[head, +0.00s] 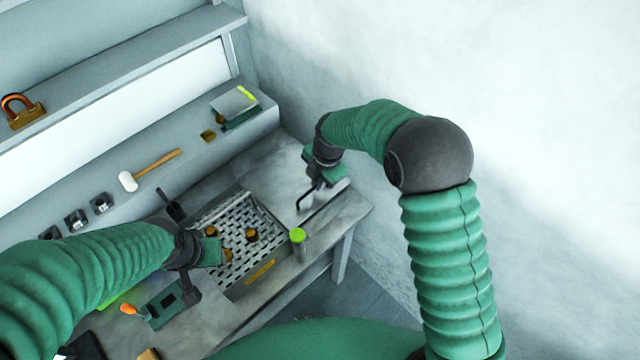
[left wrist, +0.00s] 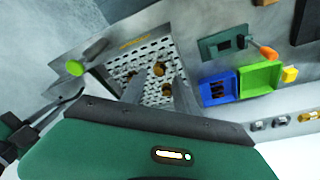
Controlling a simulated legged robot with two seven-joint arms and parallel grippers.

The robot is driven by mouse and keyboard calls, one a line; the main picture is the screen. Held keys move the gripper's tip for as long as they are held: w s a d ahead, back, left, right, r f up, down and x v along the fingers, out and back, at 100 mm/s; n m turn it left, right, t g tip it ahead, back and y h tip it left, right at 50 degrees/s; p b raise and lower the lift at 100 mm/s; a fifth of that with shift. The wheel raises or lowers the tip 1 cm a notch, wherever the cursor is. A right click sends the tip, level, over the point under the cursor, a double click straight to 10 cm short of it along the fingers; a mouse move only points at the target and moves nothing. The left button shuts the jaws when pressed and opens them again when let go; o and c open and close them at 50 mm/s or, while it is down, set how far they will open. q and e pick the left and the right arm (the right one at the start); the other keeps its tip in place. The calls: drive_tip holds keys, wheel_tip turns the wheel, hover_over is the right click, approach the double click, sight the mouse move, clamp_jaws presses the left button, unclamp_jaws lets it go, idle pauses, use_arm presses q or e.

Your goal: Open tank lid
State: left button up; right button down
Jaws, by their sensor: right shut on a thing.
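My right gripper (head: 318,182) is at the far right end of the bench, shut on a thin dark handle (head: 303,201). The handle also shows in the left wrist view (left wrist: 70,99). A pale flat surface (head: 285,190) lies beside it; I cannot make out the lid's edge or whether it is raised. My left gripper (head: 205,268) is over the near left part of the perforated mesh belt (head: 232,214). In the left wrist view its two fingers (left wrist: 160,95) stand apart, with the mesh and amber pieces (left wrist: 167,89) beyond them.
A green-capped cylinder (head: 298,248) stands at the mesh's right corner. A green plate with an orange-handled tool (head: 160,304) and blue (left wrist: 217,90) and green (left wrist: 259,79) bins lie beside the mesh. A mallet (head: 150,170) lies on the back ledge. A wall rises behind my right arm.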

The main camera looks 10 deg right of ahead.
drive_tip(key=w+a+r+p, duration=0.2)
drive_tip(key=r, duration=0.3)
drive_tip(key=w+a+r+p, duration=0.2)
drive_tip(key=w+r, duration=0.1)
drive_tip(key=r, duration=0.1)
drive_tip(key=shift+w+a+r, duration=0.25)
drive_tip(key=shift+w+r, duration=0.05)
drive_tip(key=shift+r, duration=0.05)
drive_tip(key=c, duration=1.8)
unclamp_jaws()
drive_tip(key=shift+f, duration=0.1)
drive_tip(key=shift+o, duration=1.4)
drive_tip(key=shift+w, duration=0.2)
drive_tip(key=shift+w+a, duration=0.15)
drive_tip(key=shift+a, duration=0.05)
